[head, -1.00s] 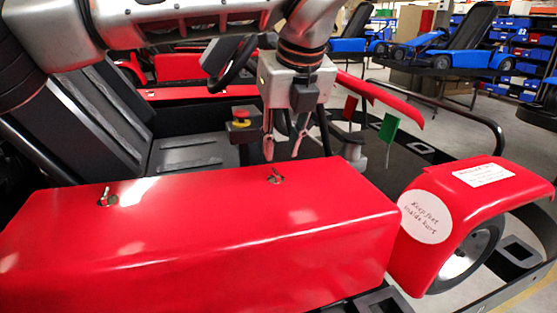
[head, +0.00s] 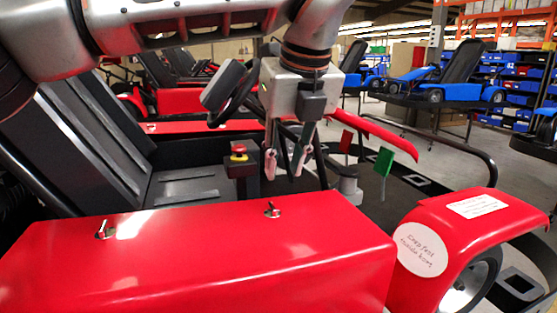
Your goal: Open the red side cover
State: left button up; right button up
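The red side cover (head: 230,260) is a glossy red box in the front of the head view and looks closed. Two small metal latches stand on its top, one at the left (head: 105,230) and one near the far edge (head: 272,210). My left gripper (head: 284,172) hangs pointing down beyond the far edge of the cover, above and behind the right latch. Its fingers are apart with nothing visible between them. It does not appear to touch the cover. My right gripper is not in view.
A black seat (head: 185,185), a steering wheel (head: 235,95) and a red emergency button (head: 239,149) lie behind the cover. A red fender (head: 470,225) with a white round label is at the right. Red and green flags (head: 384,162) stand near the gripper. Blue karts are farther back.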

aim_at(323, 255)
jog(key=k+l, duration=0.2)
jog(key=k, duration=0.25)
jog(key=k+l, duration=0.25)
jog(key=k, duration=0.2)
